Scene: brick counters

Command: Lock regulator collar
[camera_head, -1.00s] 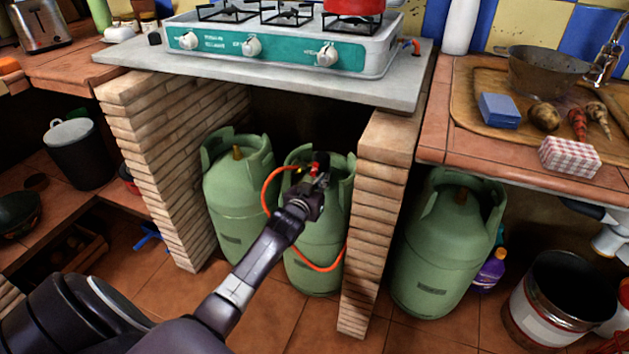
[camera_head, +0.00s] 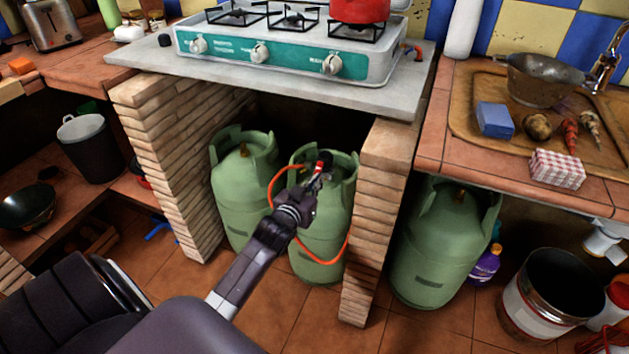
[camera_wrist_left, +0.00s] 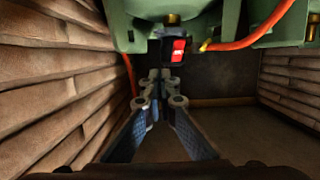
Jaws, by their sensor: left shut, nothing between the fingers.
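The regulator (camera_head: 325,158), black with a red part, sits on top of the middle green gas cylinder (camera_head: 320,235), inside the cylinder's collar guard. An orange hose (camera_head: 271,188) runs from it. My left gripper (camera_head: 317,175) is shut and empty, just in front of the regulator, and partly covers it. In the left wrist view, the regulator (camera_wrist_left: 178,48) hangs near the top centre with the orange hose (camera_wrist_left: 252,37) to its right. The closed fingers (camera_wrist_left: 160,76) show just below it, seemingly apart from it. My right gripper is out of view.
Brick pillars (camera_head: 165,150) (camera_head: 378,220) flank the niche, under a grey slab (camera_head: 290,85) bearing the stove. A second green cylinder (camera_head: 240,195) stands left inside the niche; a third (camera_head: 440,250) stands outside, right. A metal bucket (camera_head: 545,305) is at far right.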

